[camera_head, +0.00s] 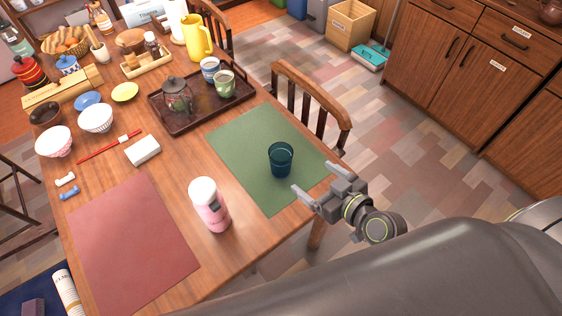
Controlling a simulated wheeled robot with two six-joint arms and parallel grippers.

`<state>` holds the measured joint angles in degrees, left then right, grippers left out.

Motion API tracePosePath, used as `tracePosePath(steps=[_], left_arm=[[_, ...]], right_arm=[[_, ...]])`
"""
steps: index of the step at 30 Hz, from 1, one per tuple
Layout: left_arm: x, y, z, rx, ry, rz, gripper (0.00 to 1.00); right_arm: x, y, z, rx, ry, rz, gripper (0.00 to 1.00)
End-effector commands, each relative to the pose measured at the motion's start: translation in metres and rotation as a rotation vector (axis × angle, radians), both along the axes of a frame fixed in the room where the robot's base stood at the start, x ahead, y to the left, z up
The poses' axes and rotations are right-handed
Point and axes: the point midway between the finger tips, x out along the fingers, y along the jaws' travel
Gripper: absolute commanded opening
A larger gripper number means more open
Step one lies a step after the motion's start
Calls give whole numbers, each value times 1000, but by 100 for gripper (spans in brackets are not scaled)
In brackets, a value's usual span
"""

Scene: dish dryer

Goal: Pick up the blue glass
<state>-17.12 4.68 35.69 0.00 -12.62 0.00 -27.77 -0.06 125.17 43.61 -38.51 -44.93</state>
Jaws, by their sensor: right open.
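The blue glass (281,160) is dark, see-through and upright. It stands on the green placemat (243,142) near the table's right edge. My right gripper (314,184) is open and empty, just to the right of the glass and nearer to me. Its two fingers point toward the glass and are apart from it. My left gripper is not in view.
A pink bottle with a white cap (210,207) stands left of the green mat. A dark tray (204,117) with a teapot and cups lies behind it. A wooden chair (308,103) stands at the table's far right edge. The red placemat (130,245) is bare.

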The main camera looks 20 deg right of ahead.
Motion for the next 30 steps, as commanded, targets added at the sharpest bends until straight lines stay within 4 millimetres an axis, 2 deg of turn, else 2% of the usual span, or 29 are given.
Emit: tracePosePath(steps=[18,30], left_arm=[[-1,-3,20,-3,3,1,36],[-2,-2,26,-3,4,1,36]], right_arm=[[92,34,-34,1,-2,1,86],[116,41,-42,2,-1,1,86]])
